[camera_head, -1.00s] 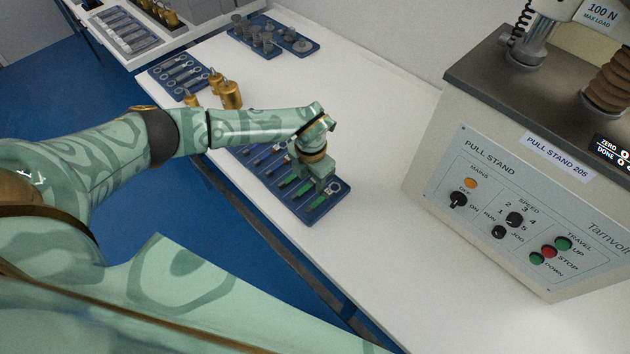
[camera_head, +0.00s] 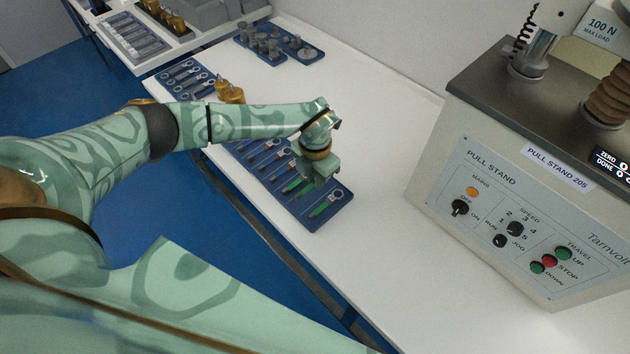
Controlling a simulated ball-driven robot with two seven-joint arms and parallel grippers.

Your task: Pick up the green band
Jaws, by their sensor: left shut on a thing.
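The blue tray (camera_head: 313,222) lies on the white bench and holds several slim strips in a row. Green bands show near its front end; one green band (camera_head: 306,189) is right at my left fingertips, and another (camera_head: 320,209) lies in the tray beside a ring-ended piece. My left gripper (camera_head: 308,181) points down over the tray and is shut on a green band, low above its slot. The fingers hide part of the band, and I cannot tell how far it is clear of the tray. My right gripper is not in view.
A pull stand (camera_head: 530,200) stands at the right. Brass weights (camera_head: 229,92) and a tray of ring-ended pieces (camera_head: 184,80) are behind my left forearm. A tray of grey parts (camera_head: 278,45) is at the back. The bench between tray and stand is clear.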

